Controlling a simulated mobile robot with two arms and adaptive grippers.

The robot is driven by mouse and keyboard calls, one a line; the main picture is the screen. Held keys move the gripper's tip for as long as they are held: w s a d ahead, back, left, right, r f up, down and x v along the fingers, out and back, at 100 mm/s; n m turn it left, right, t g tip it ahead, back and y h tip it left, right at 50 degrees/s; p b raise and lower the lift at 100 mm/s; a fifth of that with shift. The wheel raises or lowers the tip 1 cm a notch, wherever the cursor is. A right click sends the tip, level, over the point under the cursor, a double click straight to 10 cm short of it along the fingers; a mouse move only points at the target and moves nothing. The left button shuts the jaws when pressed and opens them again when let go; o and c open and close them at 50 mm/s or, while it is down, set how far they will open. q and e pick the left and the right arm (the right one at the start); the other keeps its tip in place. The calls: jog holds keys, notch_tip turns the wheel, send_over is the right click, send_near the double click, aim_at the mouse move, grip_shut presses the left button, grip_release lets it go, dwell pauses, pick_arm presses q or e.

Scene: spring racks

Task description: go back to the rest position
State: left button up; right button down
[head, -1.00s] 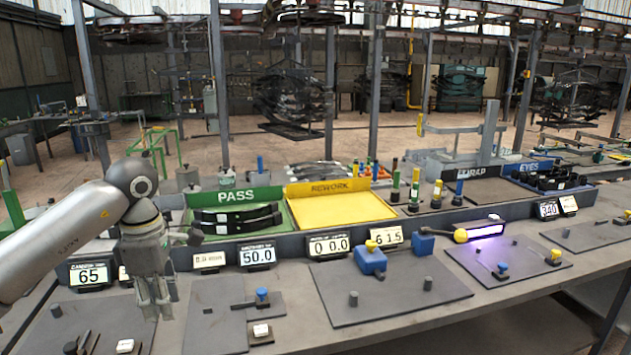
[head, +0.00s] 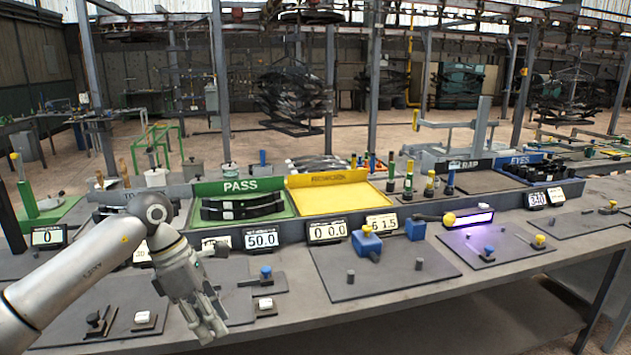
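My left arm comes in from the left, with its gripper (head: 207,328) pointing down over the front left of the bench (head: 330,320). The fingers look close together, and I see nothing held between them, but the gap is too small to judge. My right gripper does not show in the head view.
The green PASS tray (head: 240,188) holds dark leaf springs (head: 243,207). The yellow REWORK tray (head: 343,196) is empty. Fixture plates with blue blocks (head: 367,243) and a lit lamp bar (head: 469,220) stand to the right. Small switches (head: 144,319) lie left of the gripper.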

pick_arm(q)
jog(key=w+d+f+n+t+h, duration=0.35)
jog(key=d+f+n+h, duration=0.7)
jog(key=d, duration=0.35)
jog(key=a+f+n+t+y, duration=0.3)
jog(key=a+f+n+t, duration=0.2)
jog(key=f+n, duration=0.65)
jog(key=a+f+n+t+y, duration=0.3)
jog(key=a+f+n+t, duration=0.2)
jog(key=f+n, duration=0.65)
jog(key=s+a+f+n+g+y, duration=0.2)
jog(key=s+a+f+n+y, duration=0.15)
jog(key=s+f, duration=0.8)
jog(key=s+a+f+n+g+y, duration=0.3)
jog(key=s+a+f+n, duration=0.15)
jog(key=s+f, duration=0.7)
jog(key=s+f+n+g+y, duration=0.1)
jog(key=s+f+n+g, duration=0.2)
jog(key=s, duration=1.1)
jog(key=s+f+n+g+y, duration=0.1)
jog(key=s+f+n+g, duration=0.2)
jog(key=s, duration=1.2)
notch_tip(320, 180, down, 4)
jog(key=shift+r+n+g, duration=0.15)
jog(key=shift+n+g, duration=0.2)
jog(key=shift+n, duration=0.1)
